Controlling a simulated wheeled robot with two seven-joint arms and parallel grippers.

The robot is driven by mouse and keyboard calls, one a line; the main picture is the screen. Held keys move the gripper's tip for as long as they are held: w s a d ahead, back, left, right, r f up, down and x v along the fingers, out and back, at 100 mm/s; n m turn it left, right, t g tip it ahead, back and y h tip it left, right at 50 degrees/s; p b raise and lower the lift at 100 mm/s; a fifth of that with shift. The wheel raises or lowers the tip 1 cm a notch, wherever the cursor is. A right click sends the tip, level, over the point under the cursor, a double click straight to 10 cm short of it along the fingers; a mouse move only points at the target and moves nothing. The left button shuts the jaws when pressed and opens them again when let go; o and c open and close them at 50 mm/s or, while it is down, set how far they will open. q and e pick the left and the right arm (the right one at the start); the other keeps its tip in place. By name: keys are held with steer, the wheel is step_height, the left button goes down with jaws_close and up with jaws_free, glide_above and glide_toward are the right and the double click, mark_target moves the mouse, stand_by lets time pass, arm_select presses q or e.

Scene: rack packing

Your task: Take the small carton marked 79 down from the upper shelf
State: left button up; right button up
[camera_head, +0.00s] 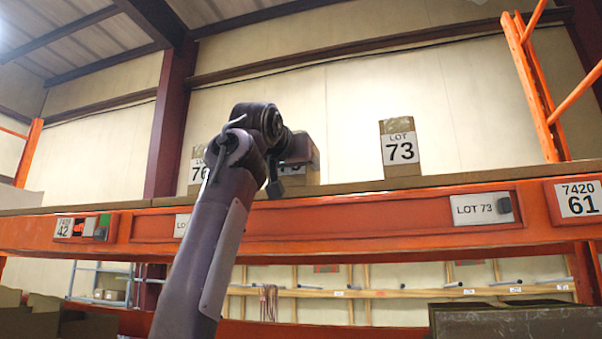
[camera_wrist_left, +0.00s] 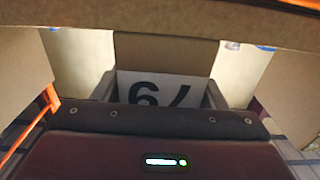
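The small carton marked 79 (camera_wrist_left: 166,54) shows in the left wrist view, with its number upside down. In the head view a brown carton (camera_head: 313,160) on the upper shelf (camera_head: 350,189) is partly hidden behind my left gripper (camera_head: 290,175); its number does not show there. In the left wrist view my left gripper (camera_wrist_left: 162,92) has its two grey fingers apart, one at each side of the 79 label. I cannot tell whether they touch the carton. The carton seems to stand on the shelf. My right gripper is not in view.
A carton reading about 76 (camera_head: 197,172) stands left of my gripper, partly covered by my arm. A carton marked LOT 73 (camera_head: 401,150) stands to the right with bare shelf between. An orange beam (camera_head: 380,226) runs along the shelf front, and an orange upright (camera_head: 535,90) rises at right.

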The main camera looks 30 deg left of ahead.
arm_select(q)
steer(key=c, duration=0.5)
steer(key=shift+r, duration=0.15)
steer(key=shift+r, duration=0.6)
steer(key=shift+s, duration=0.1)
